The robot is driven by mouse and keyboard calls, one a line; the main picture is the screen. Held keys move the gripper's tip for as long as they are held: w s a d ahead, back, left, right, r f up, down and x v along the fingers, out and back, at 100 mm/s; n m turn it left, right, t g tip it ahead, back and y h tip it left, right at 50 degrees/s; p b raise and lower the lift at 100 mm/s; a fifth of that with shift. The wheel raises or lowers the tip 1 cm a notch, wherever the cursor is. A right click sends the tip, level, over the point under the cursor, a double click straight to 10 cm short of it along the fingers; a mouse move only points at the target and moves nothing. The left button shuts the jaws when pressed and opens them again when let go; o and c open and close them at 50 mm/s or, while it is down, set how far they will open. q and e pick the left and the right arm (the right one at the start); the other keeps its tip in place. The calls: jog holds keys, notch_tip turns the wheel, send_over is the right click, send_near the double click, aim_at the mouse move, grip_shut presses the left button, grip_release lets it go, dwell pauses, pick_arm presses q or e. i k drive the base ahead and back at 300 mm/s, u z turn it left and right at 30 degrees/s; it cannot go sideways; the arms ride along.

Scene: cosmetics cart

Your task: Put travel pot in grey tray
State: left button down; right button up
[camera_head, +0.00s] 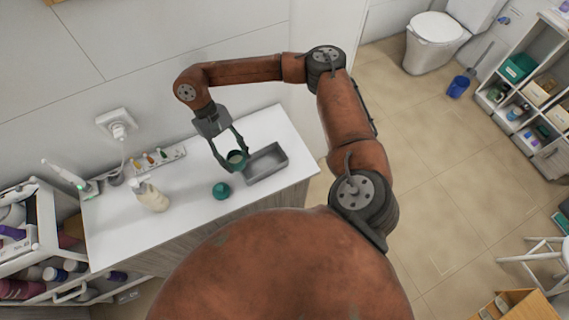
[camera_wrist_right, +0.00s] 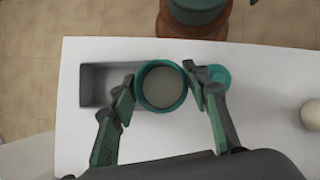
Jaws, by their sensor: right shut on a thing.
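The travel pot (camera_head: 237,160) is a small green-teal open jar with pale contents. My right gripper (camera_head: 233,157) is shut on it, with one finger on each side. In the right wrist view the pot (camera_wrist_right: 163,88) sits between the fingertips, its open top facing the camera. The grey tray (camera_head: 268,165) is an empty rectangular tray on the white counter, just right of the pot. In the right wrist view the tray (camera_wrist_right: 97,85) shows left of the pot, which overlaps its end. The pot's height above the counter is hard to tell. My left gripper is not in view.
A round teal lid-like piece (camera_head: 221,190) lies on the white counter (camera_head: 190,215) in front of the pot. A cream pump bottle (camera_head: 151,196) stands to the left. A rack of small bottles (camera_head: 157,157) lies at the back by the wall.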

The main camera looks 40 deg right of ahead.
aim_at(264, 166)
jog(key=z, duration=2.15)
jog(key=k, duration=1.45)
jog(key=u, duration=0.9)
jog(key=i, duration=1)
jog(key=z, duration=0.05)
